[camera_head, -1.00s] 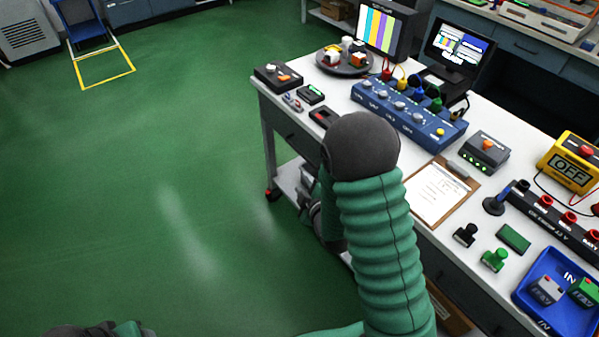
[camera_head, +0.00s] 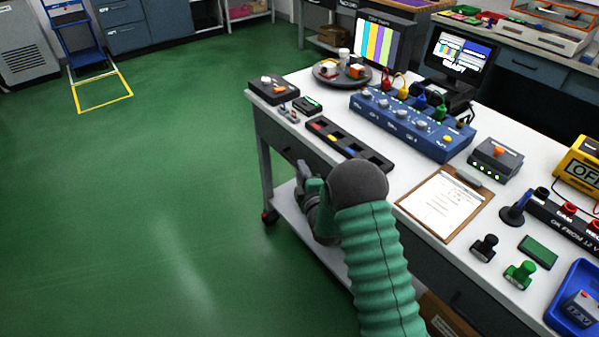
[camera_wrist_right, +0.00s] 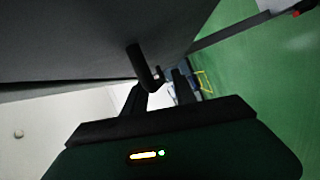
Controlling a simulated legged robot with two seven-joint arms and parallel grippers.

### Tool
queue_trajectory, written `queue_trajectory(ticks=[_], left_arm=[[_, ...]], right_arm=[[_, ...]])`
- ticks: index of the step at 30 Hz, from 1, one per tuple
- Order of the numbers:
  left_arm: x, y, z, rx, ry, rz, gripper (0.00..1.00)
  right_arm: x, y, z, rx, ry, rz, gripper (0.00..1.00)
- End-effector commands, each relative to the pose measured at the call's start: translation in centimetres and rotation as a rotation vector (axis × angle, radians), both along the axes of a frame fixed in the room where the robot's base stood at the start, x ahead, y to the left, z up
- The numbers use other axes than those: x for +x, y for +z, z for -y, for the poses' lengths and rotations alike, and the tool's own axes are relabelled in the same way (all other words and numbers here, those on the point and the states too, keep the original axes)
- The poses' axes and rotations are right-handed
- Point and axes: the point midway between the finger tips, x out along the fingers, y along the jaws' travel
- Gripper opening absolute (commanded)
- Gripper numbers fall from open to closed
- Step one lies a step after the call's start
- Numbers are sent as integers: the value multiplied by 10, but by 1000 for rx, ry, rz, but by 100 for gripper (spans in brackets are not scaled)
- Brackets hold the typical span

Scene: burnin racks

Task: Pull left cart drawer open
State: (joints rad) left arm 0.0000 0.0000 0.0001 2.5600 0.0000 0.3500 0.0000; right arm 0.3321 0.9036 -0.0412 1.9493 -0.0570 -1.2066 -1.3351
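The white-topped cart (camera_head: 306,86) has a dark left drawer (camera_head: 283,137) under its top, and its front looks closed in the head view. My right gripper (camera_head: 304,178) is beside the cart's front side, below the top, partly hidden by my green-sleeved arm. In the right wrist view, the dark drawer front (camera_wrist_right: 70,45) fills the upper left and a black bar handle (camera_wrist_right: 145,68) stands out from it. The fingers of my right gripper (camera_wrist_right: 160,93) are apart, with the handle's end near the gap between them; contact cannot be told. My left gripper is out of view.
On the cart top stand a dark tray with coloured parts (camera_head: 345,143), a blue panel box (camera_head: 412,127), a clipboard (camera_head: 440,208) and several stamps. A lower shelf (camera_head: 291,205) is under the drawer. The green floor (camera_head: 150,200) on the left is clear.

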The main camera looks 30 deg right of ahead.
Motion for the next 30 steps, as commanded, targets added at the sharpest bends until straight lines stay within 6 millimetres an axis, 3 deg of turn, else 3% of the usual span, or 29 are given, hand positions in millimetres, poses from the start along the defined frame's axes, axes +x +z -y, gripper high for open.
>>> queue_trajectory(ticks=[4, 12, 20, 30], left_arm=[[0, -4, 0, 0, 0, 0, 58], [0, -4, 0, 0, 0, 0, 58], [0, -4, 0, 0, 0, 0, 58], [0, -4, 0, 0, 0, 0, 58]], right_arm=[[15, -2, 5, 1, 0, 1, 33], [17, -1, 6, 1, 0, -1, 33], [17, -2, 5, 1, 0, -1, 0], [17, -3, 5, 2, 0, -4, 0]])
